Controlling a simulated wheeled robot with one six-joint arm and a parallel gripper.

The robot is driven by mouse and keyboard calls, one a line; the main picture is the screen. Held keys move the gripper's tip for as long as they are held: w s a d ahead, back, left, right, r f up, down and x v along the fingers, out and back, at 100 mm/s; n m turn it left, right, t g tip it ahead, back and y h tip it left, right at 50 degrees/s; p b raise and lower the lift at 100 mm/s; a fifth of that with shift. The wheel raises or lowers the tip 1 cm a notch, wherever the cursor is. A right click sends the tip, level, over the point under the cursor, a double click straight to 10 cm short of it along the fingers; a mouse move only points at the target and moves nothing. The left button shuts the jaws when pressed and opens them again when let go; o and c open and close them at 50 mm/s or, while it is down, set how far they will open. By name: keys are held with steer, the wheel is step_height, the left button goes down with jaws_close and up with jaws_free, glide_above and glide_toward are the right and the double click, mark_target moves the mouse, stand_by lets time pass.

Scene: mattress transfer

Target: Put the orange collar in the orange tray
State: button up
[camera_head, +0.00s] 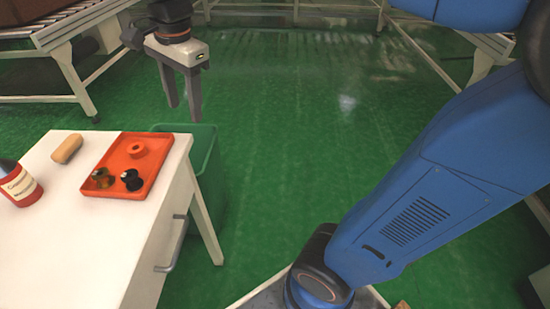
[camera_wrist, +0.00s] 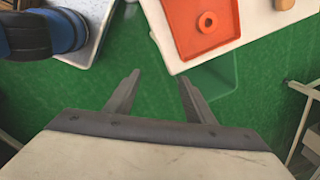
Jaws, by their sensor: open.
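The orange collar (camera_head: 136,149) is a small ring lying flat in the orange tray (camera_head: 151,180), toward the tray's far side. In the wrist view the collar (camera_wrist: 207,22) lies in the tray (camera_wrist: 187,46) at the top. My gripper (camera_head: 183,106) hangs in the air beyond the table's far right corner, apart from the tray and collar. In the wrist view its two fingers (camera_wrist: 157,84) are spread with only green floor between them. It is open and empty.
The tray also holds a black part (camera_head: 131,180) and a dark yellowish part (camera_head: 103,178). A tan cylinder (camera_head: 67,148) and a red bottle (camera_head: 19,184) stand or lie on the white table (camera_head: 75,243). A green bin (camera_head: 206,160) is beside the table. Open floor lies to the right.

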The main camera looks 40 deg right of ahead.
steer(key=s+d+f+n+t, duration=0.3)
steer(key=s+d+f+n, duration=1)
steer(key=s+d, duration=0.1)
steer(key=shift+s+f+n+h, duration=0.3)
steer(key=shift+s+n, duration=0.1)
steer(key=shift+s, duration=0.15)
